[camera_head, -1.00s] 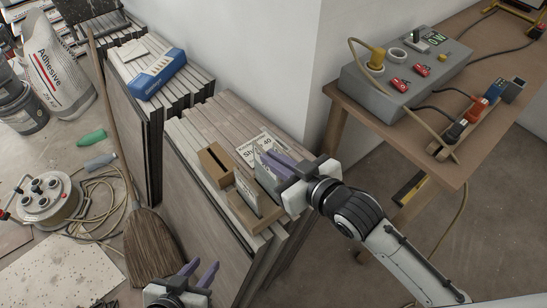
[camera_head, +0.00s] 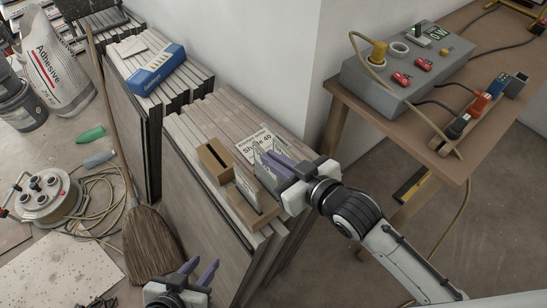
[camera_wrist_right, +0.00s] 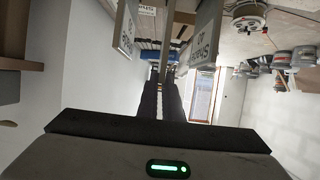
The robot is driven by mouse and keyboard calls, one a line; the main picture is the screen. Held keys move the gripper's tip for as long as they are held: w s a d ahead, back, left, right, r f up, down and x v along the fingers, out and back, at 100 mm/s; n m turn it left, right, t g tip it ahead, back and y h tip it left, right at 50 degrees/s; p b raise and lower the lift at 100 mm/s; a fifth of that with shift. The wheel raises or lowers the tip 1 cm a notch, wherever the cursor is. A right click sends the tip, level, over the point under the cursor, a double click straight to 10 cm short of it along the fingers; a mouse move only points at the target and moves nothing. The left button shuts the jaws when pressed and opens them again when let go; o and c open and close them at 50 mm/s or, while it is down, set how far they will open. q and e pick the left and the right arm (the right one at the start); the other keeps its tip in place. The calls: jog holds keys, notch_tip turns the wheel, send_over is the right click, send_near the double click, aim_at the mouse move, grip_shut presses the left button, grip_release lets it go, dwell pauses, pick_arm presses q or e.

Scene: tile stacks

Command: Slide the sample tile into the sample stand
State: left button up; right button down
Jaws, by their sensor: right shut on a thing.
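The wooden sample stand (camera_head: 241,208) sits on top of the front tile pile. A grey upright tile (camera_head: 247,189) stands in it. My right gripper (camera_head: 271,160) is shut just above the stand's far side, on the thin sample tile (camera_wrist_right: 168,45), seen edge-on in the right wrist view. Printed tiles stand on the left (camera_wrist_right: 126,32) and right (camera_wrist_right: 206,35) of it, with gaps visible. The held tile's lower edge is hidden, so I cannot tell how deep it sits. My left gripper (camera_head: 200,272) is open and empty at the bottom of the head view.
A slotted brown block (camera_head: 215,160) and a "Shade 40" card (camera_head: 257,145) lie beside the stand. A blue tool (camera_head: 157,70) rests on the pile behind. A wall stands behind the piles. A bench with a grey power box (camera_head: 405,68) is at right; a broom (camera_head: 150,240) leans at left.

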jog(key=shift+f+b, duration=0.85)
jog(key=shift+f, duration=0.55)
jog(key=c, duration=1.8)
grip_release()
jog(key=shift+c, duration=0.2)
jog(key=shift+f, duration=0.1)
jog(key=p+v, duration=0.5)
jog(key=v, duration=0.1)
